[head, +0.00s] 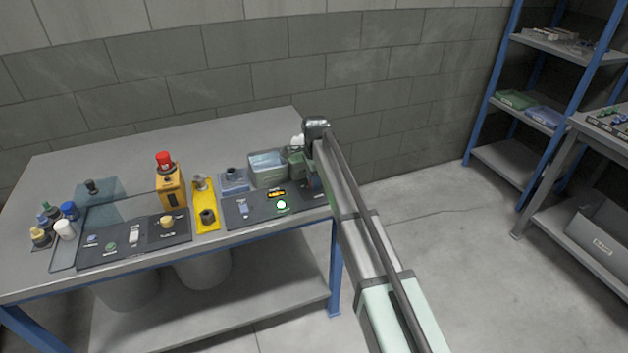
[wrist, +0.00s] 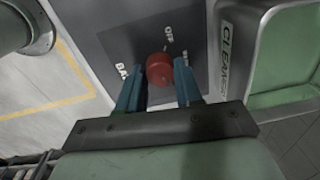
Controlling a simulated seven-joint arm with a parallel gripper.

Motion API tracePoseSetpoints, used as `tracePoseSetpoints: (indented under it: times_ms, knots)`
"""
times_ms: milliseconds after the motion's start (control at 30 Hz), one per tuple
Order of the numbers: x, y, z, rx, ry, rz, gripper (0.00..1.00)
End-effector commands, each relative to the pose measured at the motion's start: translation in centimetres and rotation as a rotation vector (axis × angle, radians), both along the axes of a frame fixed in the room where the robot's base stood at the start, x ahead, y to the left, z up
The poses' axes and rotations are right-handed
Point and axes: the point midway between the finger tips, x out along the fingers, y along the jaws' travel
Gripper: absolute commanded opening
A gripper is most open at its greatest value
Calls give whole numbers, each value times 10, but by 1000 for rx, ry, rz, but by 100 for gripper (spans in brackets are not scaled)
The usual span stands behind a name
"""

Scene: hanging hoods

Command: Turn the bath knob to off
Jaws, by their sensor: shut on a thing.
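The bath knob (wrist: 160,72) is a round red knob on a dark panel (wrist: 108,38) in the wrist view. White lettering surrounds it: "OFF" above, a word starting "BA" at the left, and a partly hidden word at the right. My gripper (wrist: 158,80) has its two teal fingers on either side of the knob, shut on it. A small pale mark shows just above the knob; its exact pointing is hard to read. In the head view my gripper (head: 314,183) is at the right end of the bench, and the arm hides the knob.
A bin (wrist: 228,95) marked "CLEA…" stands close to the right of the fingers. Shelves stand at the right.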

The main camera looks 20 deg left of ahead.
Motion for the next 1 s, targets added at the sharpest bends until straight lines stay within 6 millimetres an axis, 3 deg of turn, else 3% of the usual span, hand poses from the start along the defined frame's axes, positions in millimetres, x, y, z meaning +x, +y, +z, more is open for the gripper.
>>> tracePoseSetpoints:
  times_ms: [133, 467, 1000]
  knots:
    - [0, 0, 0, 0, 0, 0, 4]
    - [0, 0, 0, 0, 0, 57, 4]
    - [1, -1, -1, 0, 0, 497, 4]
